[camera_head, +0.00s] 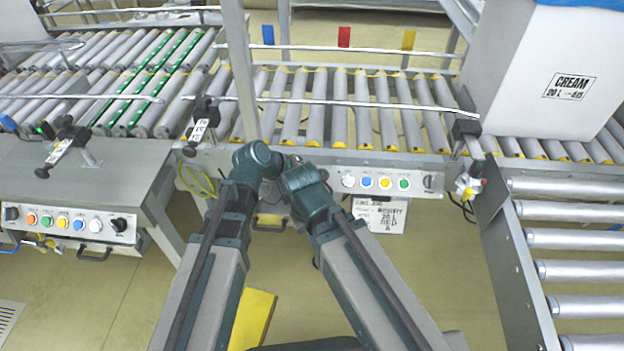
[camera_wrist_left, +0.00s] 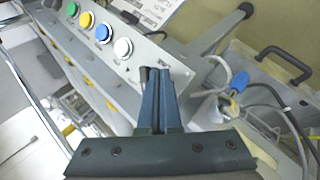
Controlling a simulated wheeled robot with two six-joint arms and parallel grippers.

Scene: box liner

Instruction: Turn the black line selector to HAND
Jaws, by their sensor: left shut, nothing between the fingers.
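In the left wrist view my left gripper (camera_wrist_left: 158,75) is shut and empty. Its fingertips are at the end of a grey button panel, beside a small dark knob (camera_wrist_left: 144,73) that looks like the black selector. The fingers partly cover it, so I cannot tell its setting or whether they touch. A white button (camera_wrist_left: 123,48) is just beyond it. In the head view my arms hide this end of the panel (camera_head: 416,181), and no fingers show there. My right gripper is not visible.
Blue (camera_head: 367,182), yellow (camera_head: 385,183) and green (camera_head: 403,184) buttons line the panel, with a dark knob (camera_head: 429,182) at its right end. Another panel (camera_head: 65,222) stands at left. A roller conveyor (camera_head: 340,110) lies behind. In the wrist view, cables (camera_wrist_left: 285,108) hang at right.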

